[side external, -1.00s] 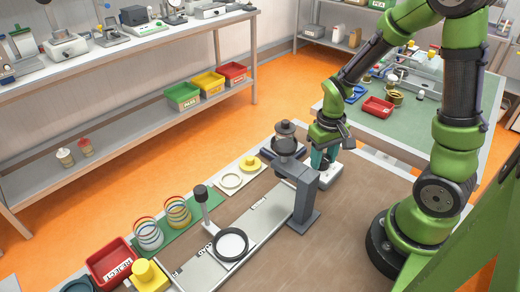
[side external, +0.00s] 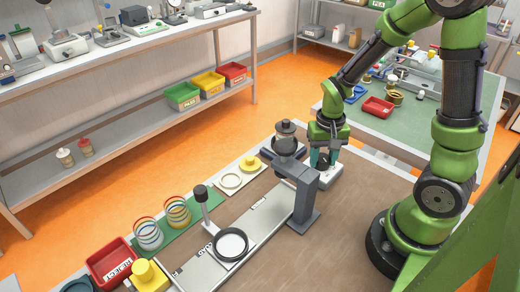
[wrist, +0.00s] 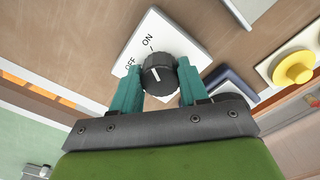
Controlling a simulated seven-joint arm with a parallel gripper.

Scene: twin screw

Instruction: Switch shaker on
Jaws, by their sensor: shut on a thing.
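A black round knob (wrist: 160,74) with a white line sits on a white switch plate (wrist: 146,32) marked OFF and ON in the wrist view. The white line points roughly toward the tick at ON. My gripper (wrist: 160,78) has its two teal fingers on opposite sides of the knob, shut on it. In the side view my gripper (side external: 322,160) is down at the white switch box (side external: 328,178), and the knob is mostly hidden there. Which device is the shaker I cannot tell for sure.
The brown bench top (side external: 350,235) in front is clear.

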